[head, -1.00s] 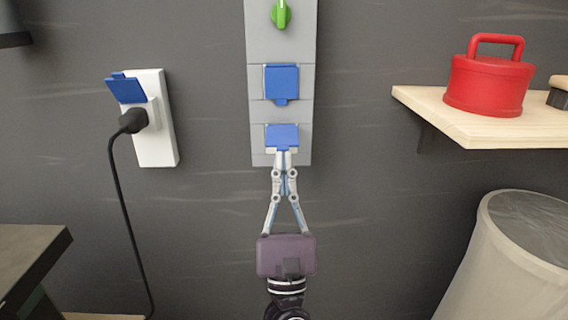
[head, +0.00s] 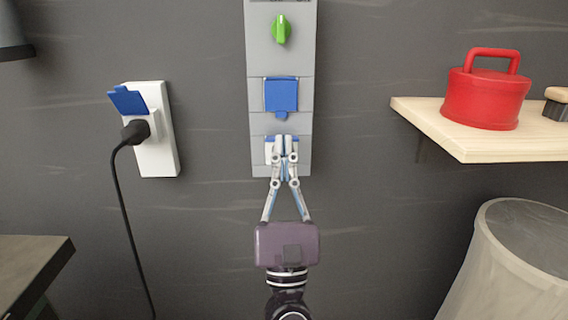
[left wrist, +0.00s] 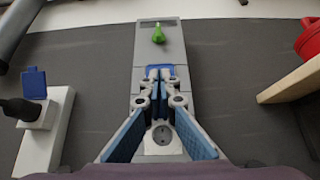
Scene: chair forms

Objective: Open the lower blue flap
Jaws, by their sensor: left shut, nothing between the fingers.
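The grey wall panel (head: 308,128) carries the lower blue flap (head: 269,138), which shows only as a thin blue strip around my fingertips. It looks tipped up, with white socket face below it; my fingers hide most of it. In the left wrist view a round socket (left wrist: 162,133) shows uncovered beneath my fingers. My left gripper (head: 285,143) is shut and empty, its tips at the lower flap; it also shows in the left wrist view (left wrist: 160,78). I cannot tell whether the tips touch the flap. The upper blue flap (head: 281,94) hangs closed. My right gripper is out of view.
A green knob (head: 281,29) sits above the flaps. To the left, a white outlet (head: 156,158) has a raised blue flap and a black plug (head: 135,131) with hanging cable. A wooden shelf (head: 430,113) with a red container (head: 486,95) is at the right, above a pale bin (head: 490,270).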

